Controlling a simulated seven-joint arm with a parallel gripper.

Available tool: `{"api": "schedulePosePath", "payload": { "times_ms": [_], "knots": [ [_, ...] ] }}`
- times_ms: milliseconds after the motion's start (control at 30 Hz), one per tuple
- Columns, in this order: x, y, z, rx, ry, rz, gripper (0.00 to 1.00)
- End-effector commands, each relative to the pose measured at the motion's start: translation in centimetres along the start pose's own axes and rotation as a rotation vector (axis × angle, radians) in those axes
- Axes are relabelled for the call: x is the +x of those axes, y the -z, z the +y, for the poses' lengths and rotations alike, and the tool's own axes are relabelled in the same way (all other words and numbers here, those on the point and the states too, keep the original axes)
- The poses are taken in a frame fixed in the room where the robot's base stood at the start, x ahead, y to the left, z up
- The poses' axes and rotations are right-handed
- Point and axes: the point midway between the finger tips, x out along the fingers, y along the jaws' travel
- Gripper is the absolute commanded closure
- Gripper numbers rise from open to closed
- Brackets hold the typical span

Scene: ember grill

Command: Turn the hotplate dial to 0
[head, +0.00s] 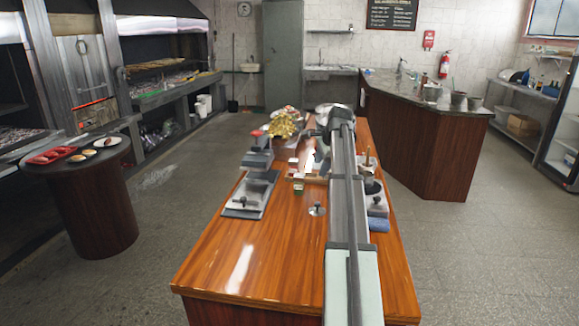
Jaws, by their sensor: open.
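A flat grey device (246,205) with a small dark knob (243,201) on its front lies on the left side of the wooden table. It looks like the hotplate, but the picture is too small to be sure. A similar grey device (378,208) with a dark knob shows at the right, partly hidden by my arm. I cannot read any dial setting. My gripper (314,140) is at the far end of my arm, over the back half of the table, apart from both knobs. It is open; its fingertips are hard to make out.
The wooden table (215,270) has free room at its front left. A gold crumpled object (285,122) and small blocks (298,188) stand farther back. A small metal piece (317,209) stands mid-table.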

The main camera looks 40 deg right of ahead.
Motion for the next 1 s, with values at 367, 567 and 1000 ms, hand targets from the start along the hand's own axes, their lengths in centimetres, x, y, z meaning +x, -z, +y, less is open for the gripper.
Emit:
{"api": "schedulePosePath", "payload": {
  "times_ms": [367,567,1000],
  "knots": [
    [2.5,-5.4,-1.9,-0.159,0.04,0.025,0.43],
    [3.6,-7.9,-2.6,-0.236,0.061,0.038,0.43],
    [4.5,-10.2,-3.3,-0.306,0.081,0.051,0.43]
  ]
}}
